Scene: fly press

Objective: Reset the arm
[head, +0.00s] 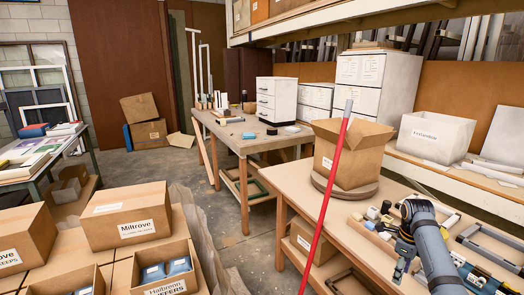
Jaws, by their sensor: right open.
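A long red bar (327,205) with a grey upper end stands tilted in the foreground, its top leaning right. Its lower end runs out of the bottom of the head view, so what it is fixed to is hidden. I cannot tell whether it is the press arm. My left gripper is out of view.
The right bench (290,182) carries an open cardboard box (350,152) on a round board, and several small parts and frames near my right arm. Labelled boxes (125,215) fill the lower left. A wooden table (236,142) stands behind. Open floor (205,190) lies between.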

